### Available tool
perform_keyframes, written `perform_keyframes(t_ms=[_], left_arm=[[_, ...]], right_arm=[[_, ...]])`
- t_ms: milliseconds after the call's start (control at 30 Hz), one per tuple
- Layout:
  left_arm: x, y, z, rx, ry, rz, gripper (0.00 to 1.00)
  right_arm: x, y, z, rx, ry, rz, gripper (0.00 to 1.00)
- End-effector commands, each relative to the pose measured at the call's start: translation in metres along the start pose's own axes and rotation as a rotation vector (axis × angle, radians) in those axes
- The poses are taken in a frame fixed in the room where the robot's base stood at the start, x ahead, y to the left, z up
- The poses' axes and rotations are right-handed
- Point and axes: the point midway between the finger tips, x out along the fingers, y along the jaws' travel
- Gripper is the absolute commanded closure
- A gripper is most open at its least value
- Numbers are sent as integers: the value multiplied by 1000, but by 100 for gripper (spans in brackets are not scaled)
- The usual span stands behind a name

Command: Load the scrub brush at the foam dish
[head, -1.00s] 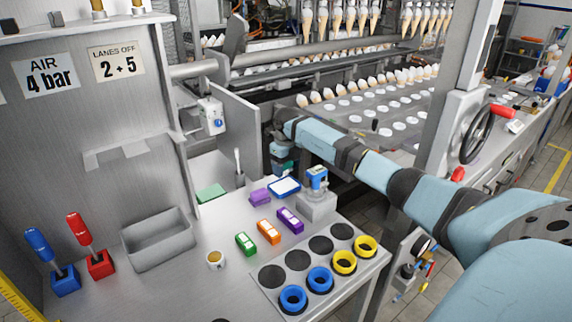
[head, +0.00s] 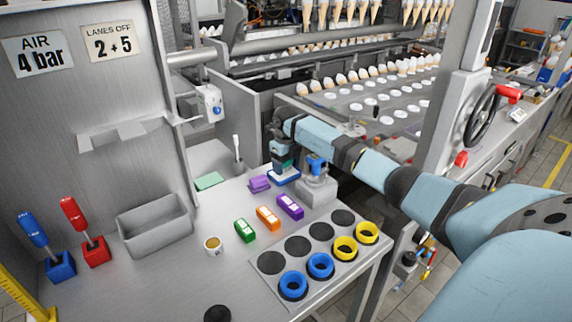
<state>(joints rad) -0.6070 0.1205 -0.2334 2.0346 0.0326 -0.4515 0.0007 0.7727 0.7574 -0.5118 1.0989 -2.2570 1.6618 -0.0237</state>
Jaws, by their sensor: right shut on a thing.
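My right gripper (head: 281,153) is at the back of the steel table, pointing down. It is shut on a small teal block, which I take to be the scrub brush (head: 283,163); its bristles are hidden. The foam dish (head: 285,179), a low tray with a blue rim, lies directly under the brush. The brush covers most of the dish's white inside. I cannot tell whether the brush touches the foam or hovers just above it. My left gripper is not in view.
Beside the dish are a purple sponge (head: 259,183) and a grey block with a blue-topped device (head: 316,180). Green, orange and purple pieces (head: 268,217) lie in front. A plate with blue and yellow rings (head: 320,265) is at front right, a grey bin (head: 155,228) at left.

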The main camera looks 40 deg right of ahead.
Motion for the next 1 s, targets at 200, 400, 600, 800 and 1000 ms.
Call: perform_keyframes(t_ms=[200, 400, 600, 800, 1000], left_arm=[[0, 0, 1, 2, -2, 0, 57], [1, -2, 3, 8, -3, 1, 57], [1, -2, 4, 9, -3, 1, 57], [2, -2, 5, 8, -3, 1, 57], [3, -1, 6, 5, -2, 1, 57]], right_arm=[[0, 0, 0, 0, 0, 0, 53], [2, 0, 0, 0, 0, 0, 53], [5, 0, 0, 0, 0, 0, 53], [7, 0, 0, 0, 0, 0, 53], [10, 0, 0, 0, 0, 0, 53]])
